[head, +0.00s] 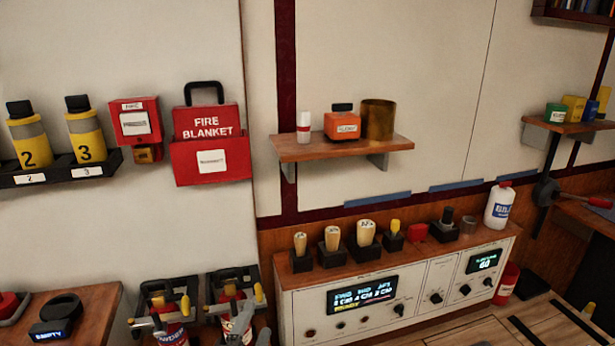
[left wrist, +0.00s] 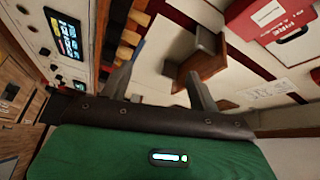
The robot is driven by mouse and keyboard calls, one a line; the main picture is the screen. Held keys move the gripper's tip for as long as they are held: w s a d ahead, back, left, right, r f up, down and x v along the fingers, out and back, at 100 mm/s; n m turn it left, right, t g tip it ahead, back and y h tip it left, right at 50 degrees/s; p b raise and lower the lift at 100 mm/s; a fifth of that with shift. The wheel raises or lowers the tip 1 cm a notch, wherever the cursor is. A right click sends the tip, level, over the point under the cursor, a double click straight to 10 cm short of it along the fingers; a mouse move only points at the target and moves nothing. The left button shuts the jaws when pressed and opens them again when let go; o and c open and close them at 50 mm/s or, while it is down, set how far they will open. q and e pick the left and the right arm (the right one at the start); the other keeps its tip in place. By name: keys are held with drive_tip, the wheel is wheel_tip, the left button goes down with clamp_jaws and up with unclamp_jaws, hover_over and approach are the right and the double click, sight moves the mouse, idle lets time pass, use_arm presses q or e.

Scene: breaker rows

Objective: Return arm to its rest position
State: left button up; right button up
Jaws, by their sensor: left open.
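My left gripper (left wrist: 158,88) shows in the left wrist view. Its two grey fingers stand apart, with nothing between them. The dark wrist band and the green part of my arm fill the lower part of that view. My right gripper is in neither view.
A white console (head: 420,290) with lit displays stands at lower right; it also shows in the left wrist view (left wrist: 40,45). Above it is a wooden shelf (head: 340,149). A red fire blanket box (head: 211,150) hangs left.

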use_arm(q)
drive_tip(key=s+a+f+n+g+y, duration=0.4)
drive_tip(key=a+f+n, duration=0.3)
drive_tip(key=f, duration=0.1)
drive_tip(key=s+a+f+n+g, duration=0.35)
drive_tip(key=s+f+g, duration=0.25)
drive_tip(key=s, duration=0.4)
drive_tip(key=s+a+f+n+g, duration=0.3)
drive_tip(key=s+f+n+g, duration=0.25)
drive_tip(key=s, duration=0.55)
wheel_tip(320, 180, down, 29)
drive_tip(key=m+p, duration=0.1)
drive_tip(key=p, duration=0.2)
drive_tip(key=s+a+f+g+p, duration=0.2)
drive_tip(key=s+a+f, duration=0.1)
drive_tip(key=s+f, duration=1.4)
drive_tip(key=shift+s, duration=0.9)
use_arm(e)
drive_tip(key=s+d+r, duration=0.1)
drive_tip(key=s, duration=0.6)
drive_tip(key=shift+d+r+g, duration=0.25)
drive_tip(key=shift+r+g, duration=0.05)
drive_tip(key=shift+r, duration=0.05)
